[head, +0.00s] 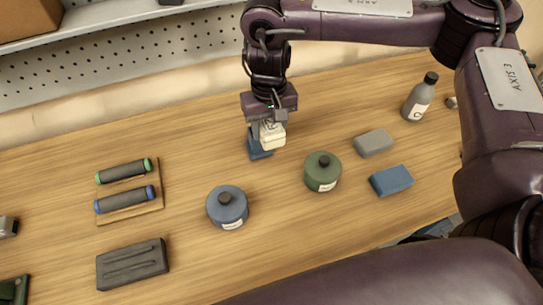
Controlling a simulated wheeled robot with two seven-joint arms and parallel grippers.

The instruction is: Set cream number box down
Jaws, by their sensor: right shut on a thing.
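The cream number box (272,136) is in the jaws of my right gripper (264,131), which points down at the middle of the table in the head view. The gripper is shut on the box. A dark blue block (258,149) lies just below and behind the box; I cannot tell whether the box touches it. The gripper hides part of the box and of the block. My left gripper is not in view.
A blue reel (227,207) and a green reel (322,172) stand nearer. Grey (374,143) and blue (391,181) blocks and a bottle (419,97) are to the right. A board with two rollers (129,217) and a dark block (132,264) are left. Wood between is clear.

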